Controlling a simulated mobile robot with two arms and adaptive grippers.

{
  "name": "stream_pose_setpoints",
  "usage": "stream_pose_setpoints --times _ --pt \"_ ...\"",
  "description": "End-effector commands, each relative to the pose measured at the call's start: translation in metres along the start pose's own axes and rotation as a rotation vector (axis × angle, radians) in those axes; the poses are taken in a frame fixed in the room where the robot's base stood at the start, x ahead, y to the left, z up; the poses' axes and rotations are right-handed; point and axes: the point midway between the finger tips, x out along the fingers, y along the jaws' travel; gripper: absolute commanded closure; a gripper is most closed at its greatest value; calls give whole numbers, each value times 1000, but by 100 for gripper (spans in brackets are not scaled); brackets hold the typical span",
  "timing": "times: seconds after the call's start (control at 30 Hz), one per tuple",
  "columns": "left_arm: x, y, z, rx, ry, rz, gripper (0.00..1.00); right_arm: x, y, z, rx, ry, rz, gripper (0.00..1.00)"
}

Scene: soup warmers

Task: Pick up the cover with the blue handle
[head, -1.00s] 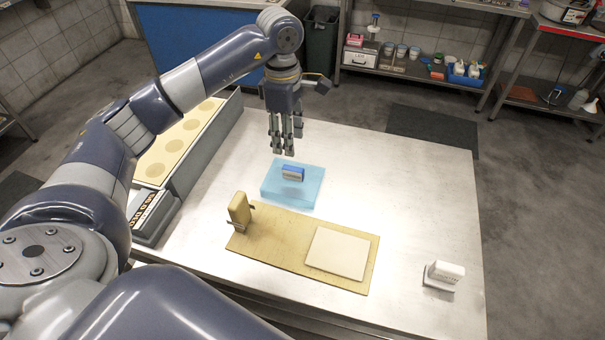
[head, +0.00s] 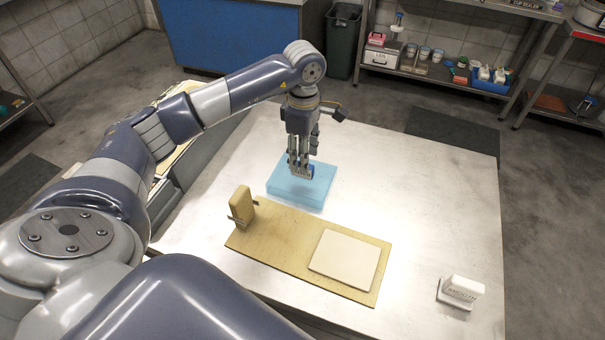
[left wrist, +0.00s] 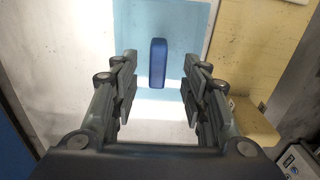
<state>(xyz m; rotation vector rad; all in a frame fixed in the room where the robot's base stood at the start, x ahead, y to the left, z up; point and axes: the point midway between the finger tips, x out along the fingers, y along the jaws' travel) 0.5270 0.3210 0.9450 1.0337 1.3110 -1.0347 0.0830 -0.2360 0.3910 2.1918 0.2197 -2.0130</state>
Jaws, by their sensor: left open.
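The cover is a light blue, see-through slab (head: 285,188) lying on the metal table, with a blue handle (head: 311,172) on top. In the left wrist view the handle (left wrist: 157,62) stands upright in the picture, in line with the gap between my fingers, and the pale blue cover (left wrist: 135,25) lies around it. My left gripper (head: 300,174) points down at the handle and partly hides it in the head view. Its fingers are open (left wrist: 160,90) and the gap between them looks empty. I cannot tell whether the fingertips reach down beside the handle. My right gripper is not in view.
A tan board (head: 275,235) with a wooden block handle (head: 241,207) lies in front of the cover, bearing a pale square plate (head: 344,259). A white block (head: 463,290) stands at the right front. The table's right side (head: 430,190) is clear.

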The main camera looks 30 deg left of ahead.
Motion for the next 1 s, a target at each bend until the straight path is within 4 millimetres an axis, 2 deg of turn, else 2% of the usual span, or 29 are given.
stream_pose_setpoints --times 0.2,0.3,0.4,0.6,0.63,0.67,0.8,1.0 --pt "28 1 -5 -1 1 -6 58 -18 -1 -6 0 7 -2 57" --pt "42 2 -4 0 1 -3 58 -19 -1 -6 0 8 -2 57" --pt "49 2 -4 0 1 -2 58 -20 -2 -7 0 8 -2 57" --pt "50 2 -4 1 1 -1 58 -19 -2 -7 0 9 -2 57" --pt "50 2 -4 1 1 -1 61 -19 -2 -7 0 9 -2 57" --pt "50 2 -4 0 1 -1 67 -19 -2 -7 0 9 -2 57" --pt "50 2 -4 0 1 -1 99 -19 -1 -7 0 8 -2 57" --pt "50 2 -4 0 1 0 100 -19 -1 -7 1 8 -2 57"
